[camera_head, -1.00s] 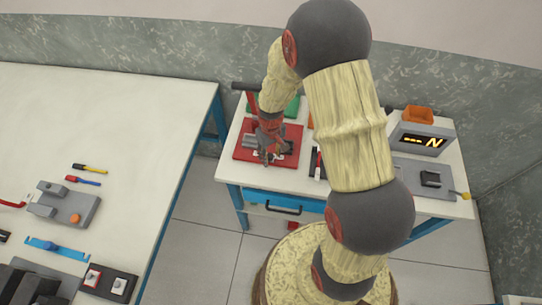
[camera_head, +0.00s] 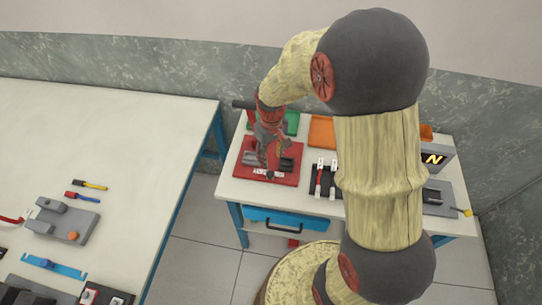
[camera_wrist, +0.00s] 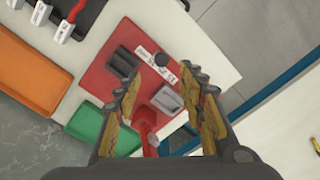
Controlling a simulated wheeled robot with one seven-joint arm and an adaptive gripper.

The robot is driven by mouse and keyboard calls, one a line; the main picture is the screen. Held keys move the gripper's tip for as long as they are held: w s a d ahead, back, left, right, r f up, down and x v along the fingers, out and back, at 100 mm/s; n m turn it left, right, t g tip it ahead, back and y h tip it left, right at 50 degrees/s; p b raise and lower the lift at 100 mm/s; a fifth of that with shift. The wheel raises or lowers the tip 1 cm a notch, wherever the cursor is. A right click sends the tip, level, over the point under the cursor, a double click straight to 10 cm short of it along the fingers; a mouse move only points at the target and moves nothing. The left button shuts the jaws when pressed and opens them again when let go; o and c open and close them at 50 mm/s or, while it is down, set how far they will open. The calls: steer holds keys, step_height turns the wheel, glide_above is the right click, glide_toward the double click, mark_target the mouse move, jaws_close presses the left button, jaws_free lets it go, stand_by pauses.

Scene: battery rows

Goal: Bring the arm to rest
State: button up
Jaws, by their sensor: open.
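My gripper (camera_head: 272,165) hangs at the end of my arm above the red plate (camera_head: 294,152) on the small workbench. In the wrist view my gripper (camera_wrist: 167,85) has its two fingers wide apart, with nothing held between them. The red plate (camera_wrist: 132,38) lies beyond the fingers, carrying a dark block (camera_wrist: 122,62), a lighter grey block (camera_wrist: 166,99) and a black knob (camera_wrist: 161,60). A red part shows between the fingers low in that view; I cannot tell what it belongs to. My arm covers part of the bench's right side in the head view.
A green tray (camera_head: 292,122) and an orange tray (camera_head: 321,131) stand behind the plate. A black holder with red-and-white pieces (camera_head: 326,180) is to its right, near a lit display (camera_head: 434,160). A larger table (camera_head: 130,150) with tools stands left, across a floor gap.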

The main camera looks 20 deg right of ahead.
stand_by(0.3)
steer(key=s+a+r+m+t, duration=0.1)
steer(key=s+a+r+t, duration=0.1)
steer(key=s+r, duration=0.7)
steer(key=s+a+r+t+b, duration=0.1)
steer(key=s+a+r+t, duration=0.2)
steer(key=s+r, duration=0.6)
step_height(320, 180, up, 6)
steer(key=shift+s+a+f+m+t, duration=0.2)
steer(key=shift+m+t, duration=0.1)
steer(key=shift+m, duration=0.1)
steer(key=shift+f, duration=0.1)
stand_by(0.8)
